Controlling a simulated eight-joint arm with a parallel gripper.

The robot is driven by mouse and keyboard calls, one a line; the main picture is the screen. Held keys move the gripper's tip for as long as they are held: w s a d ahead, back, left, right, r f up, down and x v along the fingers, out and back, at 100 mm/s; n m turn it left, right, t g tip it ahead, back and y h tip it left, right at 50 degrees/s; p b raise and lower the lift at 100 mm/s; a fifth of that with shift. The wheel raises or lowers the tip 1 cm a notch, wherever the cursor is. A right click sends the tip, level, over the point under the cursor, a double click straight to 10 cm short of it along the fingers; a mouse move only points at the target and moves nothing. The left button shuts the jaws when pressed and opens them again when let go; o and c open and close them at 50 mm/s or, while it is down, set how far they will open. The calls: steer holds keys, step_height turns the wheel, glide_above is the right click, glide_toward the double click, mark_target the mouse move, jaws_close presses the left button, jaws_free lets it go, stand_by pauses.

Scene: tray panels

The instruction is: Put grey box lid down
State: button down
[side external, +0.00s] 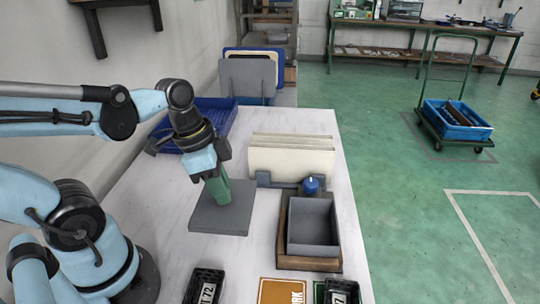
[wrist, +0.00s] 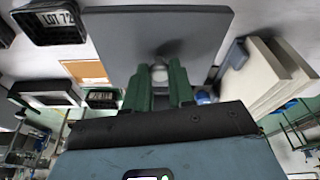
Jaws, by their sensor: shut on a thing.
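The grey box lid (side external: 236,218) is a flat square plate, roughly level, left of the grey box in the side view. It also fills the upper middle of the wrist view (wrist: 205,28). My gripper (side external: 218,190) has green fingers and is shut on the lid's small pale knob, which shows between the fingertips (wrist: 160,76). I cannot tell whether the lid touches the white table or hangs just above it. The open grey box (side external: 313,252) sits in a wooden holder (side external: 308,264) to the right, and it looks empty.
Cream panels (side external: 291,160) stand in a rack behind the box, with a blue knob (side external: 311,186) beside them. A blue tray (side external: 220,118) lies at the back left. Black labelled bins (side external: 204,286) and an orange sign (side external: 281,291) are at the front. White table (side external: 178,228) shows around the lid.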

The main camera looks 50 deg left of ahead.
mark_target(236, 190)
steer(key=shift+f, duration=3.85)
steer(key=shift+f, duration=0.1)
steer(key=c, duration=1)
jaws_free()
steer(key=shift+o, duration=0.2)
steer(key=shift+v, duration=6.05)
steer(key=w+n+t, duration=0.1)
steer(key=w+n, duration=0.1)
steer(key=w+n+t+y, duration=0.1)
steer(key=w, duration=0.1)
steer(key=w+n+t, duration=0.1)
steer(key=w+n, duration=0.1)
steer(key=shift+w+d+f+n+t+y, duration=0.3)
steer(key=shift+d+f, duration=0.05)
steer(key=shift+d, duration=0.05)
steer(key=shift+w+d+r+n+t, duration=0.15)
steer(key=shift+w+d+n+t, duration=0.05)
steer(key=shift+w+n+t, duration=0.35)
